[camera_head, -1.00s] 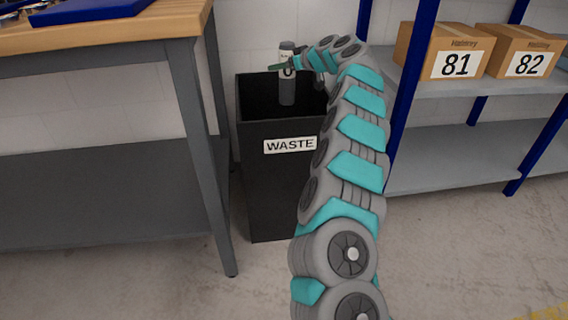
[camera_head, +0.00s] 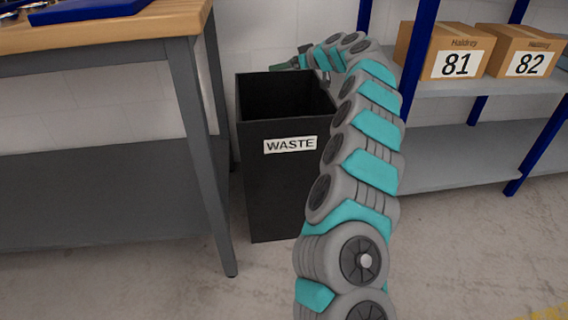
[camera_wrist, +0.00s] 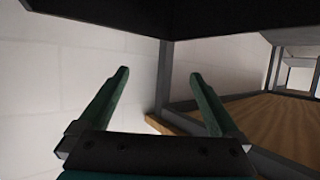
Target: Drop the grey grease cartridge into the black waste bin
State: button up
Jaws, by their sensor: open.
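The black waste bin (camera_head: 283,190), marked WASTE, stands upright on the floor between the workbench and the shelf rack. My gripper (camera_head: 276,67) is above the bin's rear rim. In the wrist view my gripper (camera_wrist: 157,78) has its two green fingers spread wide with nothing between them. The grey grease cartridge is not visible in either current view; the bin's depth is dark and mostly hidden by its front wall.
A workbench (camera_head: 110,32) with a wooden top and grey legs stands close to the bin's left. A shelf rack (camera_head: 450,165) on the right holds cardboard boxes marked 81 (camera_head: 440,55) and 82 (camera_head: 520,58). A white wall is behind the bin.

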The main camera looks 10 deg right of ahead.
jog(key=shift+v, duration=2.75)
